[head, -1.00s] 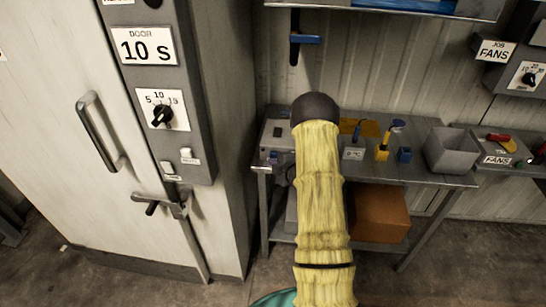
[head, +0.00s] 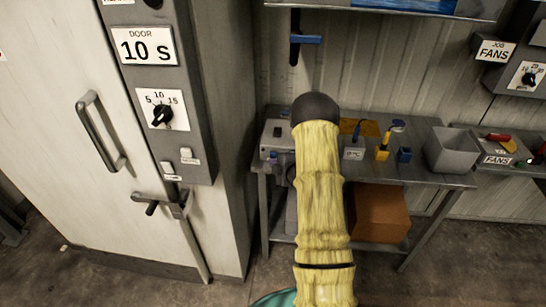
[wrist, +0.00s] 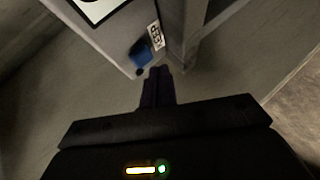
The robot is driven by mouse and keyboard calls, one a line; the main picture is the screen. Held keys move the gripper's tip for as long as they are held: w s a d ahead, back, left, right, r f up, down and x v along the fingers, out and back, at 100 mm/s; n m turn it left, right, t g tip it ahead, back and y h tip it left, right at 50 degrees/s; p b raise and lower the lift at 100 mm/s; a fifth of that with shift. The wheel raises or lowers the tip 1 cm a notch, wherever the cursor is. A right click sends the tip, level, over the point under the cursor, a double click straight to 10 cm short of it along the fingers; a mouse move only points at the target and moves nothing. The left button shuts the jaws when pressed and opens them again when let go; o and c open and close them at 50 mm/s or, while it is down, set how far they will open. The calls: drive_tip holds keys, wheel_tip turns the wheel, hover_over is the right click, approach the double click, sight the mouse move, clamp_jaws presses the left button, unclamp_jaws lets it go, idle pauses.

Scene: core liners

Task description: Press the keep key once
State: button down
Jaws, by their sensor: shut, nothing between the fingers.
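The keep key is a small blue key (wrist: 140,52) on the end of a grey box (wrist: 115,35) in the wrist view. A white label (wrist: 156,35) beside it reads "EEP", its first letter hidden or unclear. My gripper (wrist: 158,72) is shut and empty. Its dark fingertips lie just below and right of the blue key in the picture; I cannot tell whether they touch it. In the head view my yellow-sleeved arm hides the gripper, and I cannot make out the keep key there.
A metal bench (head: 425,178) carries a grey-white box (head: 277,137), small blue and yellow items and a grey bin (head: 450,150). An orange-brown box (head: 380,213) sits on its lower shelf. A tall cabinet with a door handle (head: 100,130) stands at left.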

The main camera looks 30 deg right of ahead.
drive_tip(key=shift+w+d, duration=0.2)
drive_tip(key=shift+w, duration=0.15)
drive_tip(key=shift+w+d+b, duration=0.35)
drive_tip(key=shift+w+b, duration=0.1)
drive_tip(key=shift+b, duration=0.05)
idle(1.1)
drive_tip(key=shift+s+a, duration=0.55)
drive_tip(key=shift+s, duration=0.25)
drive_tip(key=s+a, duration=0.1)
drive_tip(key=s+a+b, duration=0.1)
drive_tip(key=s+b, duration=0.1)
drive_tip(key=s, duration=0.1)
drive_tip(key=shift+s+a, duration=0.1)
drive_tip(key=shift+a, duration=0.3)
drive_tip(key=shift+r, duration=0.1)
idle(0.8)
